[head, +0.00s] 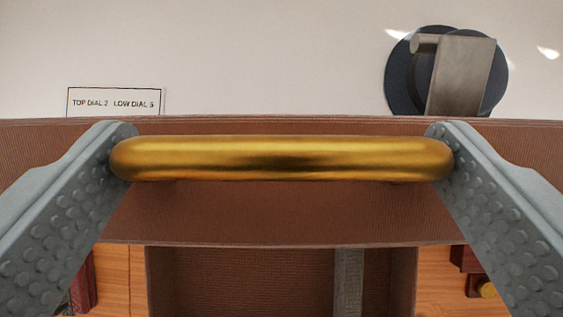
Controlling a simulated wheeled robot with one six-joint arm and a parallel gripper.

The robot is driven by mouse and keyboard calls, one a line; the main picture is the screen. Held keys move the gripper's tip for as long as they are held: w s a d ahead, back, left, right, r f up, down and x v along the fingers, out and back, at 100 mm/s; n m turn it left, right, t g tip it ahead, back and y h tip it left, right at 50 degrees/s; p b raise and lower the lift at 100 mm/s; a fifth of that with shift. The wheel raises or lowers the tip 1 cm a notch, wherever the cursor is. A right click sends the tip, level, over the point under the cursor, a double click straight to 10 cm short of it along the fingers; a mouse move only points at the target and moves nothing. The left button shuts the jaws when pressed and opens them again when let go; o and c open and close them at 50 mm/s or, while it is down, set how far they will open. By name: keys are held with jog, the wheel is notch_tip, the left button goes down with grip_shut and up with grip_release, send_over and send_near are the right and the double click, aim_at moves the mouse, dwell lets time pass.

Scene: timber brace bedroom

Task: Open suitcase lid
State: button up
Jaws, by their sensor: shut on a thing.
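My gripper (282,166) is shut on a gold bar handle (282,150), one textured grey finger at each end of it. The handle is fixed to a brown ribbed panel, which looks like the suitcase lid (290,215) and spans the width of the view. Below the panel's lower edge shows a brown box-like part, which looks like the suitcase body (240,285), with a grey vertical strip (348,280) in it. The lid seems raised apart from the body; its angle and hinge cannot be seen.
A wooden surface (120,270) shows on both sides below. Dark red pieces stand at lower left (84,282) and lower right (470,262). Behind is a pale wall with a label (113,102) reading "TOP DIAL 2 LOW DIAL 5" and a dark round fixture (400,80) with a metal block.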

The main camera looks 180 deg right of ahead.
jog(key=shift+r, duration=0.2)
jog(key=o, duration=1.1)
jog(key=shift+f, duration=0.1)
jog(key=shift+v, duration=8.75)
